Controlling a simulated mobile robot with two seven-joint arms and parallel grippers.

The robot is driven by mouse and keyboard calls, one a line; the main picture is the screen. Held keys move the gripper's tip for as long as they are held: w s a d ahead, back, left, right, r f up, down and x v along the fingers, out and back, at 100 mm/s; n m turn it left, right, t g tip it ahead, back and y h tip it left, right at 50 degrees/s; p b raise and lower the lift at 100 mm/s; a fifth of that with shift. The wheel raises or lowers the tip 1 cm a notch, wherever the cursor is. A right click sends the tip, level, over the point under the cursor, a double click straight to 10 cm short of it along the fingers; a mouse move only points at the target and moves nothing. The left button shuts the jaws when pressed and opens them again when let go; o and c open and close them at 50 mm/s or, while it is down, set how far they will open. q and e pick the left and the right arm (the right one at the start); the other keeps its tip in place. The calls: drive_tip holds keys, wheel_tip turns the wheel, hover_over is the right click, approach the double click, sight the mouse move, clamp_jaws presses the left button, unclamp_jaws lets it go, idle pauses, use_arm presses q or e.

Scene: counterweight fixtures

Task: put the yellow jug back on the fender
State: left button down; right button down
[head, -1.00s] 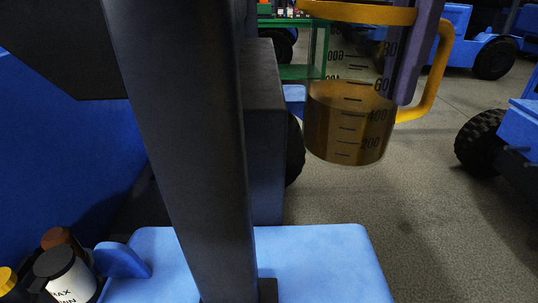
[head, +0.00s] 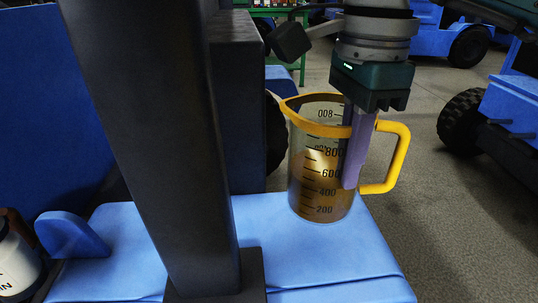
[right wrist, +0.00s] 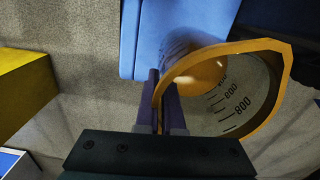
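The yellow jug (head: 308,180) is a clear measuring jug with a yellow rim and handle, black markings and a brown tint in its lower part. My right gripper (head: 354,182) comes down from above and is shut on the jug's wall near the handle; the jug hangs upright from it. In the right wrist view, the two purple fingers (right wrist: 161,110) meet the jug's rim (right wrist: 215,48). The blue fender (head: 330,270) lies under and in front of the jug. I cannot tell whether the jug's base touches it. My left gripper is not in view.
A dark post (head: 160,130) rises from the fender, left of the jug. A white container (head: 15,265) stands at the lower left, by a raised blue lug (head: 72,236). Another blue vehicle (head: 510,110) is at the right. The fender's front right part is bare.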

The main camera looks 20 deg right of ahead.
sight(336, 220)
drive_tip(key=shift+f+b, duration=0.7)
drive_tip(key=shift+f, duration=2.2)
drive_tip(key=shift+w+f, duration=0.1)
drive_tip(key=c, duration=1.5)
unclamp_jaws()
drive_tip(key=shift+f, duration=0.15)
drive_tip(key=o, duration=0.5)
drive_tip(key=shift+c, duration=0.2)
drive_tip(key=shift+r, duration=0.4)
wheel_tip(336, 220, up, 12)
drive_tip(key=p, duration=0.3)
drive_tip(key=shift+f, duration=0.15)
